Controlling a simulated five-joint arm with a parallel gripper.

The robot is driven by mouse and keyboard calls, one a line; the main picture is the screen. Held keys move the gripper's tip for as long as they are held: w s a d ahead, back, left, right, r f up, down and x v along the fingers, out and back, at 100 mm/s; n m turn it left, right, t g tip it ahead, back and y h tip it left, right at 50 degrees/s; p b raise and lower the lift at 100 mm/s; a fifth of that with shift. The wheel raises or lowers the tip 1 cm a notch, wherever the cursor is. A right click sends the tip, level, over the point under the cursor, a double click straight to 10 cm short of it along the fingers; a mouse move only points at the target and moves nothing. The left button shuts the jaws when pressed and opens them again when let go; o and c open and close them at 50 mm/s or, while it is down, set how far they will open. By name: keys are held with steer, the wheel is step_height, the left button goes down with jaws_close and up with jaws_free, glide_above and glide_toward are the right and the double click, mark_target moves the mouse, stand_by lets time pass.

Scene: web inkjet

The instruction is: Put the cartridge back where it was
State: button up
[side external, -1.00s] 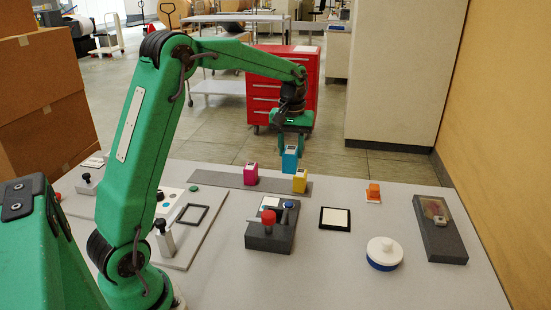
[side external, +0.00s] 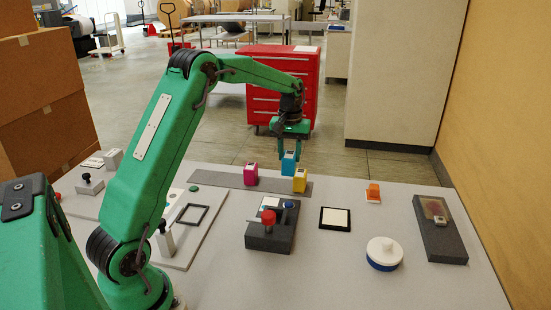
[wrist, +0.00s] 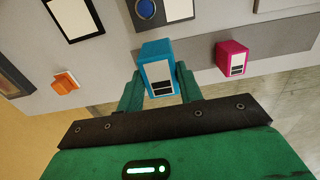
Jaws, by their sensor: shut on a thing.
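My gripper (side external: 290,153) is shut on the cyan cartridge (side external: 289,166), which is upright between the fingers. In the wrist view the cyan cartridge (wrist: 157,66) shows between both green fingertips (wrist: 158,88). The magenta cartridge also shows in the wrist view (wrist: 232,60), apart from the cyan one. The yellow cartridge does not show there.
In front of the strip stands a dark block (side external: 270,238) with red and blue knobs. A black-framed white pad (side external: 335,218), an orange piece (side external: 373,192), a white-and-blue round container (side external: 384,254) and a long dark block (side external: 439,230) lie to the right.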

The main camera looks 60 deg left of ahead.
steer(key=a+f, duration=0.5)
steer(key=a, duration=0.3)
steer(key=shift+w+a, duration=0.2)
steer(key=shift+a, duration=0.05)
steer(key=shift+f, duration=2.05)
steer(key=o, duration=1)
steer(key=shift+f, duration=0.15)
steer(key=shift+o, duration=0.2)
step_height(320, 180, up, 12)
steer(key=shift+r, duration=0.2)
